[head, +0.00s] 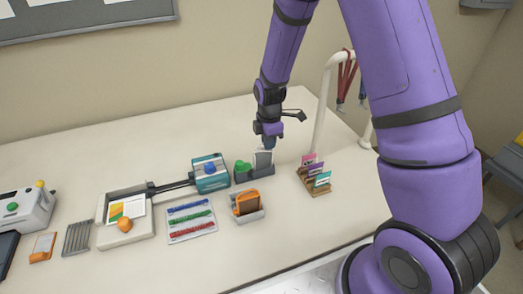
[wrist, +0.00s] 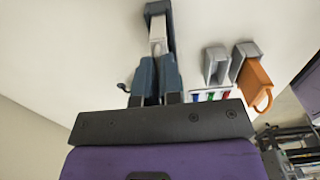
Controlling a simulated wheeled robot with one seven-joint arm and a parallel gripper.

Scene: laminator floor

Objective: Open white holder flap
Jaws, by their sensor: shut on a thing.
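The white holder (head: 264,160) stands in a dark base toward the back of the table, just right of a green knob. In the wrist view a white piece (wrist: 157,32) sits in a dark blue-grey frame (wrist: 152,8), and a narrow tab runs from it down to my fingers. My gripper (head: 268,143) is above the holder, pointing down. In the wrist view its two dark fingers (wrist: 156,70) are closed on this white tab, which I take to be the flap. The fingers hide the tab's end. I cannot tell how far the flap is tilted.
An orange holder (head: 247,202) with a grey base stands in front. A wooden card rack (head: 314,180) is to the right, with a white curved stand (head: 322,105) behind it. The table's front right is clear.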

